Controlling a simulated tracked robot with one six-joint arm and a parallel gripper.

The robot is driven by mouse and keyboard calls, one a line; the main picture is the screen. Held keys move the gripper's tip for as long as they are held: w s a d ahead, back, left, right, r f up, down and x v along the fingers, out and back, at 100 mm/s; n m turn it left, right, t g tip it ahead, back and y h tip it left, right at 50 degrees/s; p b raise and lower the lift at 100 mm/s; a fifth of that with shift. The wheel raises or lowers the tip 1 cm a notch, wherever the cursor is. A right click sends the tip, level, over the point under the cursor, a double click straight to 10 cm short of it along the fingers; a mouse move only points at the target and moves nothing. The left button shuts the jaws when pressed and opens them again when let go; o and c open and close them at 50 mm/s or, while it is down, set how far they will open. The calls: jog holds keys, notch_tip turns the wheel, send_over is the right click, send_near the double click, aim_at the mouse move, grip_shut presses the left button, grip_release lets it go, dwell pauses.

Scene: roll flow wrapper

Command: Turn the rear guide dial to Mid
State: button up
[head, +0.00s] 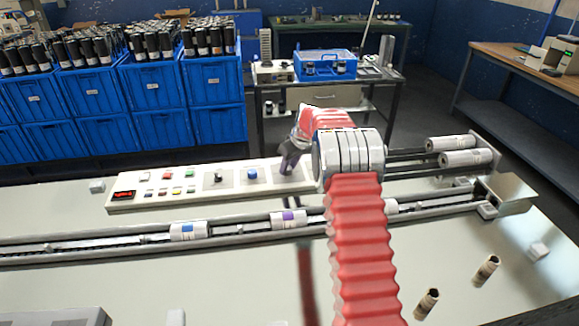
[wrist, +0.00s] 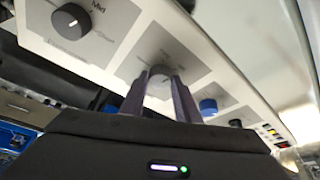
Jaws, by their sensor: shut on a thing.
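My gripper (wrist: 160,85) has its two purple-grey fingers on either side of a grey dial (wrist: 160,66) on the pale control panel (wrist: 118,50), shut on it. In the head view my gripper (head: 287,164) reaches down to the right part of the panel (head: 135,203) and hides this dial. In the wrist view a black dial (wrist: 71,21) with a white mark sits to the left, with the word "Mid" beside it. I cannot tell from the lettering which one is the rear guide dial, nor read the grey dial's setting.
The conveyor (head: 130,235) runs in front.

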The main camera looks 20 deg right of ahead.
jog(key=shift+a+m+h, duration=0.1)
jog(key=shift+m+h, duration=0.5)
jog(key=shift+m, duration=0.9)
jog(key=o, duration=1)
jog(key=v, duration=1.3)
jog(key=shift+s+r, duration=0.2)
jog(key=shift+r, duration=0.15)
jog(key=shift+m, duration=0.3)
